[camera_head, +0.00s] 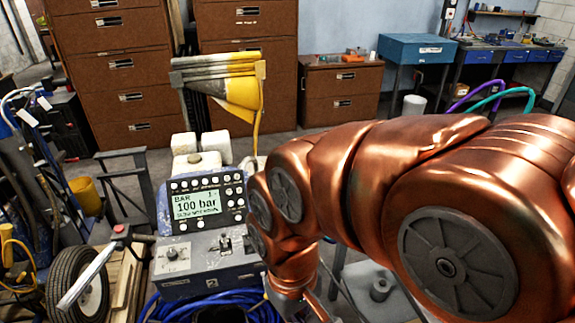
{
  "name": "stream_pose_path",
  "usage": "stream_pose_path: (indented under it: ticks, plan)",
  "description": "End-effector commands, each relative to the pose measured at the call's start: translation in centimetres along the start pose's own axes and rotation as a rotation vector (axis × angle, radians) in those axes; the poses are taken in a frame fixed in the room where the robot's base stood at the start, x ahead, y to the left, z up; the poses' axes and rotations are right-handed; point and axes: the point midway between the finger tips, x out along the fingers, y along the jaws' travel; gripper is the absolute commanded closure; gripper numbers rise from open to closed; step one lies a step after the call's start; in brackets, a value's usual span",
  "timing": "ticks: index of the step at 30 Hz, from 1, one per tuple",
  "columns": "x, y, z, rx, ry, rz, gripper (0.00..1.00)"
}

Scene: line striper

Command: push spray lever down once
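The line striper's control box (185,264) stands in the middle, with a display (196,203) reading "BAR", "100 bar". Small levers (224,242) sit on the box's top plate. A long pale handle (88,275) slants down to the left of the box, with a red knob (118,229) near its upper end. I cannot tell for sure which of these is the spray lever. My copper arm reaches in from the right and bends down just right of the box. My gripper is not visible; the arm's end runs toward the bottom edge.
A wheel with a black tyre (78,284) is at the lower left. Blue hose (215,307) lies coiled below the box. Brown drawer cabinets (120,70) and a blue workbench (500,57) line the back.

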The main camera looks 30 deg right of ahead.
Motion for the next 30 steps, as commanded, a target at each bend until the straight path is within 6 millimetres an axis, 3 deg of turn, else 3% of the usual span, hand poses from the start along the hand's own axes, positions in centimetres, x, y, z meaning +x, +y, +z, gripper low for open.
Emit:
stream_pose_path:
  ticks: [5,11,17,23,30]
  plan:
    - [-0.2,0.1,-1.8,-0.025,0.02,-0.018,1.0]
    - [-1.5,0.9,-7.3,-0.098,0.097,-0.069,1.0]
    - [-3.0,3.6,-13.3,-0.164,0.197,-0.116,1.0]
    - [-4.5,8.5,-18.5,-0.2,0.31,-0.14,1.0]
    - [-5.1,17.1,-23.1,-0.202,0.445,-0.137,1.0]
